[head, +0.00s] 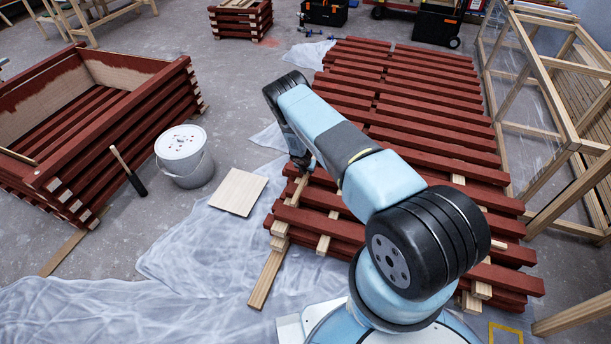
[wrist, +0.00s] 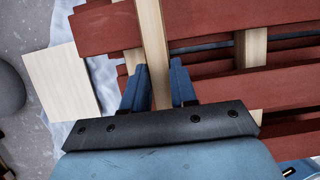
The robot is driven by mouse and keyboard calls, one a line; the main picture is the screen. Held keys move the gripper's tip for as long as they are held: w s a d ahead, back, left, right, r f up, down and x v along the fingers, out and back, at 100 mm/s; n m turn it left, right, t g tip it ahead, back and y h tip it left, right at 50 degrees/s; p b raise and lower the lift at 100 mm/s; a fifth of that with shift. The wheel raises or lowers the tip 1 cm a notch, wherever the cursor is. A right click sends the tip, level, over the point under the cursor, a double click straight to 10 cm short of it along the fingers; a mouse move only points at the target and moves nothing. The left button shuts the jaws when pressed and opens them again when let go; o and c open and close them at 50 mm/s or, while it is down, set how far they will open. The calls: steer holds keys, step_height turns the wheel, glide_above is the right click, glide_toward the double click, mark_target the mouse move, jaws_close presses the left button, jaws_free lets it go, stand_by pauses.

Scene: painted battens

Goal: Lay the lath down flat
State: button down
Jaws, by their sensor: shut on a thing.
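The lath is a pale, narrow wooden strip. In the wrist view the lath (wrist: 151,40) runs from the top edge down between the two blue fingers of my gripper (wrist: 158,88), in front of the dark red battens (wrist: 200,17). My gripper is shut on it. In the head view my gripper (head: 306,163) is at the left edge of the red batten stack (head: 430,125), partly hidden by my forearm. Pale wood (head: 299,189) shows just below it. I cannot tell how far the lath is tilted or whether its end touches the stack.
Another pale strip (head: 267,278) sticks out from the stack's near left corner over plastic sheeting (head: 200,250). A square pale board (head: 238,192), a white bucket (head: 184,157) and a red slatted crate (head: 120,125) are to the left. A timber frame (head: 545,80) stands on the right.

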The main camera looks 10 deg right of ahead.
mark_target(307, 175)
steer(key=shift+w+f, duration=0.15)
steer(key=shift+f, duration=0.75)
steer(key=shift+w+f, duration=0.1)
steer(key=shift+f, duration=0.8)
steer(key=shift+f, duration=0.6)
steer(key=c, duration=0.9)
jaws_free()
